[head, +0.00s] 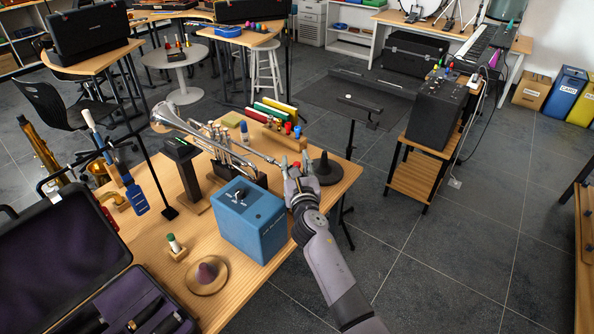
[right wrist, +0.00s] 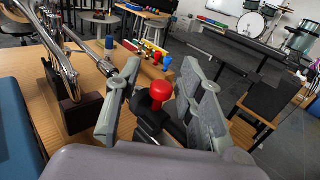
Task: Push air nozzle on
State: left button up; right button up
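My right gripper (head: 298,172) is over the right end of the wooden table. In the right wrist view its two grey fingers (right wrist: 162,92) are apart, with a red rounded knob (right wrist: 161,89) on a dark base between them. Gaps show between the knob and both fingers, so it looks ungripped. A little red (head: 297,164) shows between the fingers in the head view. I cannot tell for sure whether this is the air nozzle. A blue box (head: 252,222) with a dark control on top stands left of my right forearm. My left gripper is not in view.
A silver trumpet (head: 210,135) rests on a dark stand left of the gripper. A black cone (head: 326,163) on a round base stands just to the right. Small coloured bottles (head: 288,128) stand behind. An open black case (head: 65,245) fills the near left.

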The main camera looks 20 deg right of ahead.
jog(key=s+a, duration=0.1)
jog(key=s, duration=1)
jog(key=shift+s+a, duration=0.25)
jog(key=shift+s, duration=0.15)
